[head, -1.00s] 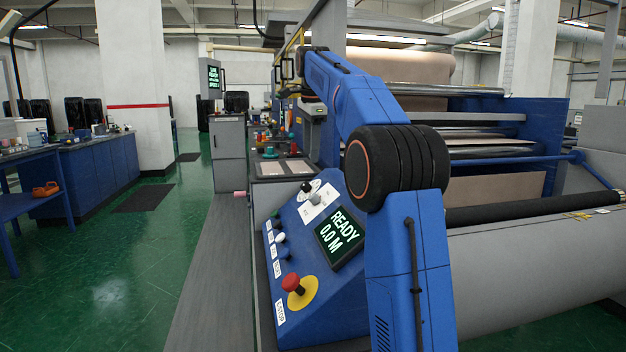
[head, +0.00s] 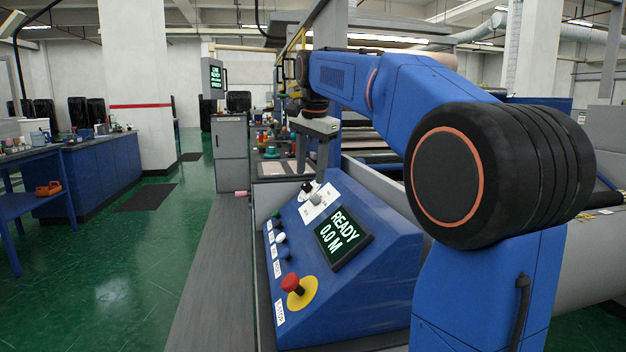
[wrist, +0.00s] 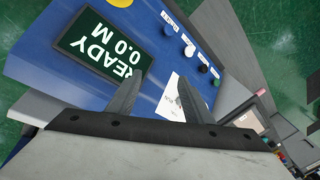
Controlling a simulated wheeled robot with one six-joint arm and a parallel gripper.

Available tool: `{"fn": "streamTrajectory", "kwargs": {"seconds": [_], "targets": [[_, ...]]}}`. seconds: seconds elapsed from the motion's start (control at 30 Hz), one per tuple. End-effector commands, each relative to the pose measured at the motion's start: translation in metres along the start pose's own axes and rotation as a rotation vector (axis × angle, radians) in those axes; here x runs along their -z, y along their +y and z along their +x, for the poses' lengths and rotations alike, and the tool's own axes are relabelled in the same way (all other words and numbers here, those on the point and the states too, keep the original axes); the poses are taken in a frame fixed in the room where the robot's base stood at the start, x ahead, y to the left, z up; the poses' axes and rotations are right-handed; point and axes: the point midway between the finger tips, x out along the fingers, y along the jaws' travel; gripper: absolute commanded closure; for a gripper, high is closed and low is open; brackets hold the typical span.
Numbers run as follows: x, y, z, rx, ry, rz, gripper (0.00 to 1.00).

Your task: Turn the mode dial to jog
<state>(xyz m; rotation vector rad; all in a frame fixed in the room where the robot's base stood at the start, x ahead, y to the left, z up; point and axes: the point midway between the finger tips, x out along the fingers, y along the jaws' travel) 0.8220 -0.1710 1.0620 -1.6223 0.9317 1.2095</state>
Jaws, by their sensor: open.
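The mode dial (head: 315,199) is a small grey knob on a white label plate (head: 325,191), on the sloped blue console (head: 365,260). A black knob (head: 307,187) sits just above it. My gripper (head: 311,175) is open and empty, pointing down over the upper part of the plate; I cannot tell the exact gap. In the wrist view my gripper (wrist: 160,82) has its fingers apart, with part of the white plate (wrist: 170,100) between them. The dial is not clear there, likely behind a finger. The plate's lettering is too small to read.
A screen (head: 342,236) reading "READY 0.0 M" is beside the plate. Several push buttons (head: 280,238) line the console's left side, and a red emergency stop (head: 292,284) on yellow is nearer. Green floor (head: 110,280) is open at left.

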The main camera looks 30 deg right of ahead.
Motion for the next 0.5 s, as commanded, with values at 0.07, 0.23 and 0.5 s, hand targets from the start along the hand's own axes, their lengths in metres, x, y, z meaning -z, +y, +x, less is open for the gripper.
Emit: {"fn": "streamTrajectory", "kwargs": {"seconds": [0.07, 0.23, 0.5], "targets": [[-0.009, 0.009, 0.001, 0.005, 0.001, -0.035, 0.54], [-0.022, 0.024, 0.005, 0.013, 0.002, -0.101, 0.54], [-0.031, 0.033, 0.009, 0.020, 0.004, -0.146, 0.54]]}}
